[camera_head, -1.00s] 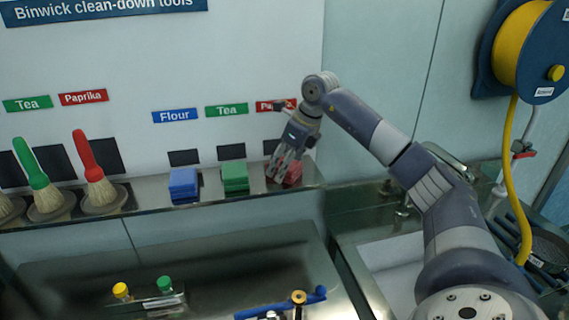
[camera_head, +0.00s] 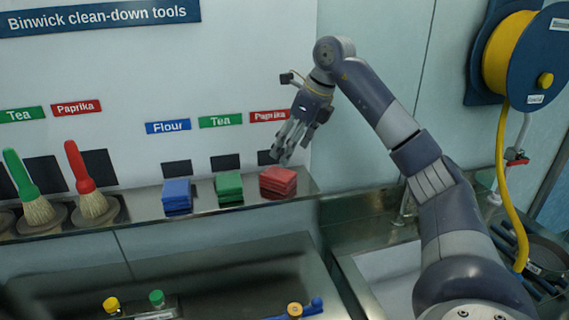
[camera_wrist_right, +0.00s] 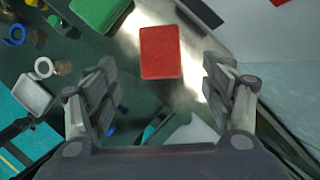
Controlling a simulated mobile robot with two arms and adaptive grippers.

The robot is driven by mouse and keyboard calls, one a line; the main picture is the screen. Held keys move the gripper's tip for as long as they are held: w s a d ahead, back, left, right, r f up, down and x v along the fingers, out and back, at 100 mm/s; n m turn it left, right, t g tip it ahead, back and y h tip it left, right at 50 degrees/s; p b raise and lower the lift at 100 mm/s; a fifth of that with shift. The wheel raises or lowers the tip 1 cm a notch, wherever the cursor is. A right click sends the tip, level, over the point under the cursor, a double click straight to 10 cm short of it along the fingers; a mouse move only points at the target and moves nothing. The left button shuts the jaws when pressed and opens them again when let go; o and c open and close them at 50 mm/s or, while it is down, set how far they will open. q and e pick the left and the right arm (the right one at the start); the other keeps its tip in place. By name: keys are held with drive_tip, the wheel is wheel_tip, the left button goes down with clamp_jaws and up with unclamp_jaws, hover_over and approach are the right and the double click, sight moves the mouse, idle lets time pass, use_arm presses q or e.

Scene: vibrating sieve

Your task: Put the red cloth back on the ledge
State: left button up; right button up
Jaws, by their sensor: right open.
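The red cloth (camera_head: 278,182) lies as a folded stack on the steel ledge (camera_head: 120,212), near its right end and below the red Paprika label. It also shows in the right wrist view (camera_wrist_right: 161,52), between and beyond the fingers. My right gripper (camera_head: 284,160) is above the cloth, fingers pointing down, apart from it. In the right wrist view my right gripper (camera_wrist_right: 162,85) is open with nothing between its fingers. My left gripper is not in view.
A green cloth (camera_head: 229,188) and a blue cloth (camera_head: 177,197) lie left of the red one. Brushes with green (camera_head: 24,180) and red (camera_head: 82,175) handles stand further left. A yellow hose reel (camera_head: 512,50) hangs at the right.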

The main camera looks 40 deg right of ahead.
drive_tip(key=shift+v, duration=1.1)
